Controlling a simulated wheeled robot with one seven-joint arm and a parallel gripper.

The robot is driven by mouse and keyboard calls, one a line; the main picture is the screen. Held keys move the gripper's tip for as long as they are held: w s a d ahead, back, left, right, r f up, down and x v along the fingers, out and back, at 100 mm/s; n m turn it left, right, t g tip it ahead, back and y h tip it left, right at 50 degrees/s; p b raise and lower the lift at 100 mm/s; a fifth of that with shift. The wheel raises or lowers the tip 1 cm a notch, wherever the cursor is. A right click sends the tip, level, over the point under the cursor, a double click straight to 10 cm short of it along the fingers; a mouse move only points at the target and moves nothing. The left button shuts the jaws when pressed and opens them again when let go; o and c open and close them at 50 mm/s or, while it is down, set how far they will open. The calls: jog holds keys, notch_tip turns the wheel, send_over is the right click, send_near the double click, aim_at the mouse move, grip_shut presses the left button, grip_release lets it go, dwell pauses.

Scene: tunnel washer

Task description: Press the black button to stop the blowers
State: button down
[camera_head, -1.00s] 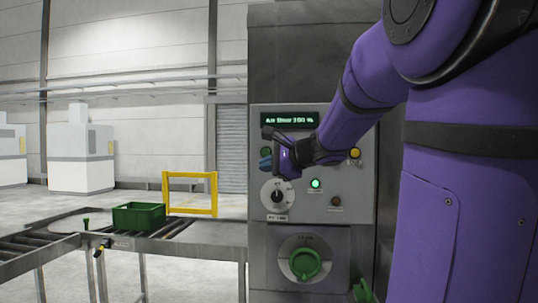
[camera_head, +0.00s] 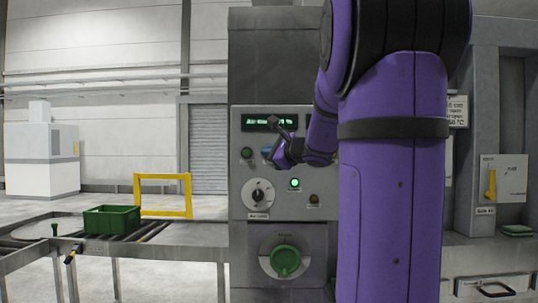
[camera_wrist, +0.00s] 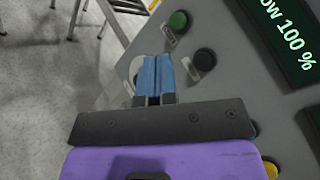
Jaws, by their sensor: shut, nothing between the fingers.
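The black button (camera_wrist: 204,59) sits on the grey control panel, close to the right of my fingertips in the wrist view. The gap in depth between fingers and panel is hard to judge. My gripper (camera_wrist: 156,72) has blue fingers pressed together with nothing between them. In the head view my gripper (camera_head: 267,152) is in front of the upper panel, just right of the green button (camera_head: 247,153), and appears to hide the black button. The green button (camera_wrist: 178,20) also shows beyond the black one in the wrist view.
A lit green lamp (camera_head: 294,184), a selector knob (camera_head: 258,196) and a large green knob (camera_head: 285,260) are lower on the panel. A green crate (camera_head: 112,219) is on the conveyor at left.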

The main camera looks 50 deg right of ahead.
jog(key=w+d, duration=0.5)
jog(key=d, duration=0.1)
dwell(0.3)
jog(key=shift+w, duration=0.15)
dwell(1.9)
jog(key=shift+w+d, duration=0.2)
jog(key=shift+d, duration=0.1)
jog(key=shift+w+d, duration=0.3)
jog(key=shift+d, duration=0.1)
dwell(0.9)
jog(key=shift+s+a, duration=0.1)
jog(key=shift+a, duration=0.1)
jog(key=shift+s+a, duration=0.5)
dwell(0.4)
jog(key=s+a, duration=0.3)
jog(key=shift+s+a, duration=0.15)
jog(key=shift+a, duration=0.25)
